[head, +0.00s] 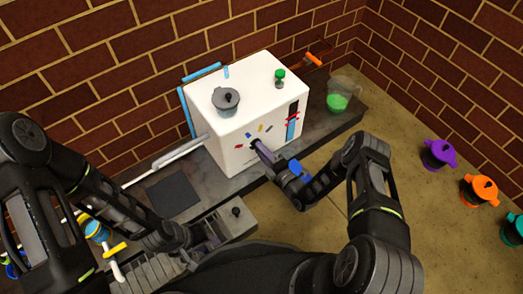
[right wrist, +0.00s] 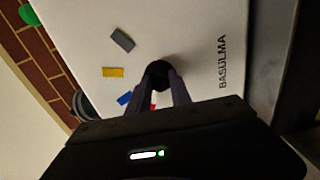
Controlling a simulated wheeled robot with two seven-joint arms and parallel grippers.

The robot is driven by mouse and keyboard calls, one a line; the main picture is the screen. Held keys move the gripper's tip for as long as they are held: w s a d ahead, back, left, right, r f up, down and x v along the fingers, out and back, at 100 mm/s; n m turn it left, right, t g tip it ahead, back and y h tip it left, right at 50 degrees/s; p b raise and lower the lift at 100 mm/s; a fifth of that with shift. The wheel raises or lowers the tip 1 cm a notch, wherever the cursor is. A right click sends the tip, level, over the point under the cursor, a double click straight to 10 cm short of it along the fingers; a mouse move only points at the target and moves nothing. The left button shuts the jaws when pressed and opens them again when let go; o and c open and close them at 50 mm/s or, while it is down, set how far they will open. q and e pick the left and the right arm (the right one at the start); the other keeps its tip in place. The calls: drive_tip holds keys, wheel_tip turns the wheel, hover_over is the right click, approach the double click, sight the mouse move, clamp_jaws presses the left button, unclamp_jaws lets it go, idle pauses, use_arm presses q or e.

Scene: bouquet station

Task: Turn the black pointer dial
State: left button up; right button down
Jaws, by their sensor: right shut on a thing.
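The black pointer dial (right wrist: 158,70) sits on the front face of a white box-shaped machine (head: 232,105). My right gripper (head: 258,147) reaches the front face and is shut on the dial; in the right wrist view its two fingers (right wrist: 160,92) stand on either side of the dial. The fingers hide part of the dial, so its pointer direction cannot be told. Grey, yellow, blue and red marks (right wrist: 113,72) surround the dial. My left gripper (head: 212,240) is low at the left, away from the dial, and its fingers are not clear.
A grey lidded pot (head: 226,100) and a green-topped knob (head: 280,76) are on top of the machine. A clear jug with green contents (head: 339,97) stands right of it. Purple (head: 439,153) and orange (head: 480,190) lidded pots stand at the right. A dark flat square (head: 172,194) lies in front.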

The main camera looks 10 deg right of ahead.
drive_tip(key=c, duration=1.2)
unclamp_jaws()
drive_tip(key=shift+w, duration=0.1)
drive_tip(key=shift+o, duration=0.2)
drive_tip(key=p+v, duration=0.2)
drive_tip(key=v, duration=0.5)
drive_tip(key=shift+s, duration=0.4)
drive_tip(key=shift+d, duration=0.15)
